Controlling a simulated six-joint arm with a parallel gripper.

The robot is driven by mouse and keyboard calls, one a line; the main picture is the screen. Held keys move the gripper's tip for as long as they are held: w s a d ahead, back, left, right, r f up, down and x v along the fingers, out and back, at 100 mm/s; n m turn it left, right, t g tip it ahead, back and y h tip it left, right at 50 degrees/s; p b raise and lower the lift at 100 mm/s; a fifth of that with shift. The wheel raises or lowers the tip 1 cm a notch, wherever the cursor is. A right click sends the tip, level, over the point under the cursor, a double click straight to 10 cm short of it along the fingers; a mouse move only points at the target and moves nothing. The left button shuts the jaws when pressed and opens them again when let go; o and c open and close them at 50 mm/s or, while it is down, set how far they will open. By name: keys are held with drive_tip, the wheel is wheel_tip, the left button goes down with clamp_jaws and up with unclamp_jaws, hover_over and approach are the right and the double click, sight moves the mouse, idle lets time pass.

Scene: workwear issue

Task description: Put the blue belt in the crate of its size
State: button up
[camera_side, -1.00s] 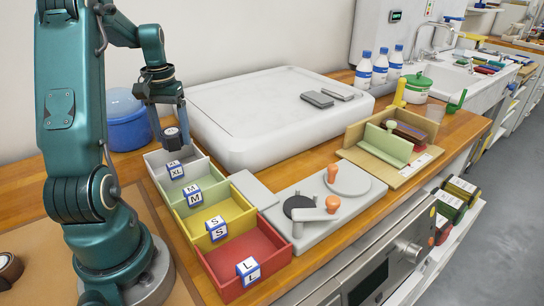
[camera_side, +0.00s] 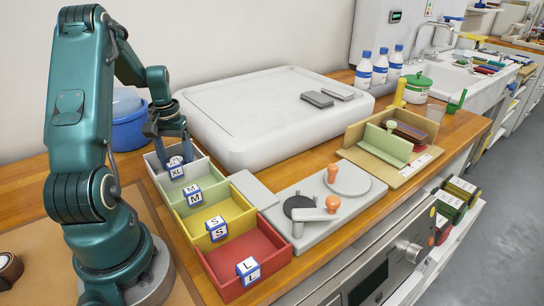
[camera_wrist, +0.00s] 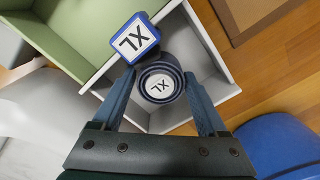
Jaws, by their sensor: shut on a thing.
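The blue belt is a dark, tightly rolled coil with a white XL label on top in the wrist view (camera_wrist: 160,86). My gripper (camera_wrist: 160,75) is shut on it, one finger on each side. The grey crate (camera_wrist: 213,88) carries an XL tag block (camera_wrist: 134,37) on its rim. In the side view my gripper (camera_side: 177,153) reaches down into the grey crate (camera_side: 203,160) at the far end of the row. The belt is mostly hidden there behind the XL tag, and I cannot tell whether it touches the floor of the crate.
The green M crate (camera_side: 212,190), yellow S crate (camera_side: 238,207) and red L crate (camera_side: 272,247) line up towards the front. A blue tub (camera_side: 130,132) stands behind my arm. A large white slab (camera_side: 240,110) lies beside the crates. A brown roll (camera_side: 9,268) is at the left edge.

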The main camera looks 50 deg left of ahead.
drive_tip(key=o, duration=1.6)
drive_tip(key=shift+c, duration=0.2)
wheel_tip(320, 180, up, 12)
drive_tip(key=w+d+r+m+t+y, duration=0.1)
drive_tip(key=w+d+r+m, duration=0.25)
drive_tip(key=d, duration=0.55)
drive_tip(key=s+d+m+t, duration=0.2)
drive_tip(key=d, duration=0.7)
drive_tip(key=s+d+m+t+h, duration=0.1)
drive_tip(key=s+d+m+t, duration=0.1)
drive_tip(key=d, duration=0.8)
drive_tip(key=shift+s+d+f+m+t, duration=0.25)
drive_tip(key=shift+s+d+m+t, duration=0.05)
drive_tip(key=shift+s+m, duration=0.5)
